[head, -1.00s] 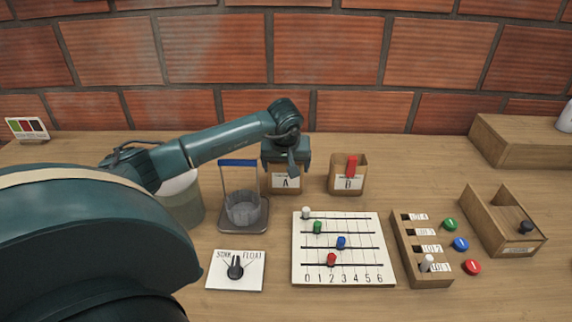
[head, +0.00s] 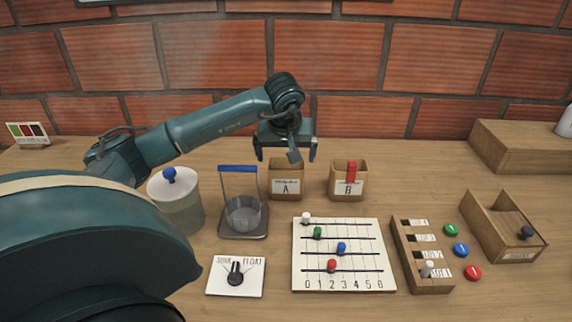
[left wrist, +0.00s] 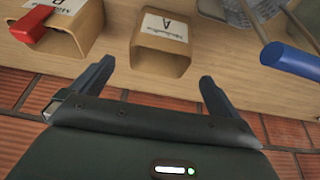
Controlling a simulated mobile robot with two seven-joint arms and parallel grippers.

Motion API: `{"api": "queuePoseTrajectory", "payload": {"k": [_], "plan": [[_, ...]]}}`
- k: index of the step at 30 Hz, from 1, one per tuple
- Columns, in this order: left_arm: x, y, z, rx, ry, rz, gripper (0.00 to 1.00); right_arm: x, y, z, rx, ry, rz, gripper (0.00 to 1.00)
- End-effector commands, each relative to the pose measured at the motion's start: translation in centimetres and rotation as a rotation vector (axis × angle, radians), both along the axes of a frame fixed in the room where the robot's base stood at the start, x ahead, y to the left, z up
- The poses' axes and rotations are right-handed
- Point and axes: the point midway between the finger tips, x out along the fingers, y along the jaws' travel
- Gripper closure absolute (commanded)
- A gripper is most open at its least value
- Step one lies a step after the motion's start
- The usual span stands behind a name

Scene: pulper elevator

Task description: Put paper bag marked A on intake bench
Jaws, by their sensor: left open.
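The brown paper bag marked A (head: 286,187) stands upright on the wooden table near the middle, with a pale label on its front. It also shows in the left wrist view (left wrist: 160,57). My left gripper (head: 285,153) is open and empty above bag A, its fingers apart on either side of the bag's upper edge in the picture. In the left wrist view the open fingers (left wrist: 156,72) point towards the bag and hold nothing. A raised wooden bench (head: 520,146) stands at the back right; I see no label naming it the intake bench. My right gripper is not in view.
Bag B (head: 348,186) with a red piece stands right of bag A. A blue-handled holder (head: 240,215) and a lidded jar (head: 177,205) stand left. A slider board (head: 342,275), slotted block (head: 422,258) and open tray (head: 500,230) stand in front and to the right.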

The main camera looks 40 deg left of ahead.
Motion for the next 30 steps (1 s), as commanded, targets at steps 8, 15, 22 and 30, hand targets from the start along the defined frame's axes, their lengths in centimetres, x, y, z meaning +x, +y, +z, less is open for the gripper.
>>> {"api": "queuePoseTrajectory", "payload": {"k": [8, 15, 22, 30], "plan": [[-1.1, -0.9, 3.4, -0.001, -0.001, 0.0, 0.0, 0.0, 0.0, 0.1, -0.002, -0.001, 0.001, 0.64], [-1.2, -1.0, 3.7, 0.0, 0.001, 0.0, 0.0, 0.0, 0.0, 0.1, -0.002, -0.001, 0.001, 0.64], [-1.2, -1.0, 3.7, -0.001, 0.001, 0.0, 0.0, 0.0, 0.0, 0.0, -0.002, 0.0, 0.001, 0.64], [-1.2, -1.0, 3.6, 0.0, 0.001, -0.001, 0.0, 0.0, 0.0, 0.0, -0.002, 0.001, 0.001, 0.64]]}}
